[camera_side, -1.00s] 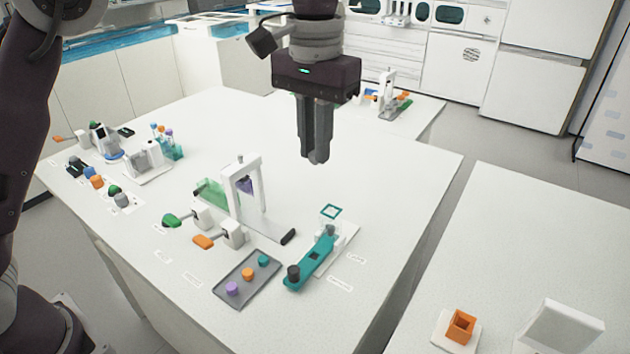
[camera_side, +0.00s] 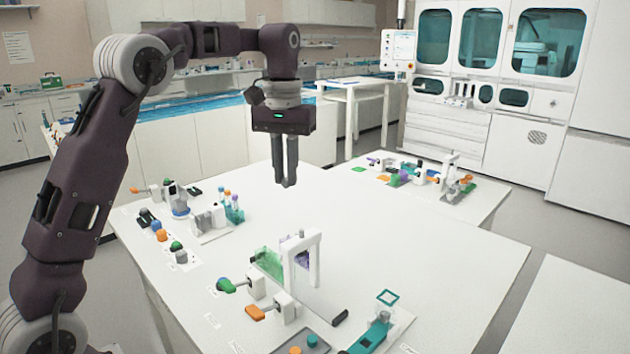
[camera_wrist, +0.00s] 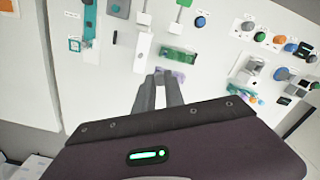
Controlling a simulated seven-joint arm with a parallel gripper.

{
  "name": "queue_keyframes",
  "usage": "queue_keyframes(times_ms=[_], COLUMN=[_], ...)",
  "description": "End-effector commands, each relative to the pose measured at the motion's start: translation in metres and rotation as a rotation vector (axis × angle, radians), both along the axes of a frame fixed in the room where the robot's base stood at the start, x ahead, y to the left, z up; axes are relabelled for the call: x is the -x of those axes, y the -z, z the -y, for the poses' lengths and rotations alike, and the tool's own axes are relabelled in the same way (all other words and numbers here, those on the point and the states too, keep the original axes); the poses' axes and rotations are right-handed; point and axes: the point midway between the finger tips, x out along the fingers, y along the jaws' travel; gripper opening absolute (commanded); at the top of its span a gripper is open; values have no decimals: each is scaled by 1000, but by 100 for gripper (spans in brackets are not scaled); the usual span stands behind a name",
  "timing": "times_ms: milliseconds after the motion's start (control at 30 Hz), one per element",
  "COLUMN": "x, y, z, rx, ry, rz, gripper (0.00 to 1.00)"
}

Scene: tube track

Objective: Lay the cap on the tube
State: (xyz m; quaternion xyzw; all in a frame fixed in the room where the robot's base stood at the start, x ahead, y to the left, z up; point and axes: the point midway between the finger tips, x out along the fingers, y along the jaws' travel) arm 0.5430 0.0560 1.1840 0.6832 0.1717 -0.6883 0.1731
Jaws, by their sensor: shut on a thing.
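My gripper (camera_side: 287,184) hangs high above the back of the white table, pointing down. Its fingers are together on something too hidden to identify; the wrist view also shows the fingers (camera_wrist: 167,76) close together. On the dark tray (camera_side: 318,349), cut by the bottom edge of the side view, sit an orange cap (camera_side: 295,350) and a teal cap (camera_side: 311,340). Several tubes with coloured tops stand in a teal rack (camera_side: 236,215) left of my gripper and lower. I cannot tell which cap or tube is the one in question.
A white gate (camera_side: 316,262) stands upright beside a green clear plate (camera_side: 268,262). Levers with green (camera_side: 226,285) and orange (camera_side: 255,312) handles stand in front. A teal arm (camera_side: 371,337) lies at lower right. Coloured knobs (camera_side: 161,235) line the left. The table's back middle is clear.

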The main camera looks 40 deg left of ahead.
Motion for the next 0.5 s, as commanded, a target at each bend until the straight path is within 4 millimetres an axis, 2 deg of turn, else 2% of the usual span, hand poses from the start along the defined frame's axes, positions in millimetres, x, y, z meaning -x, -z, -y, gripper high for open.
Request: queue_keyframes(times_ms=[67, 233, 500], x=[3, 4, 4], y=[0, 32, 94], z=[-16, -15, -15], rx=[0, 1, 2], ry=[-33, -32, -32], rz=[-1, -5, -6], gripper=[0, 0, 0])
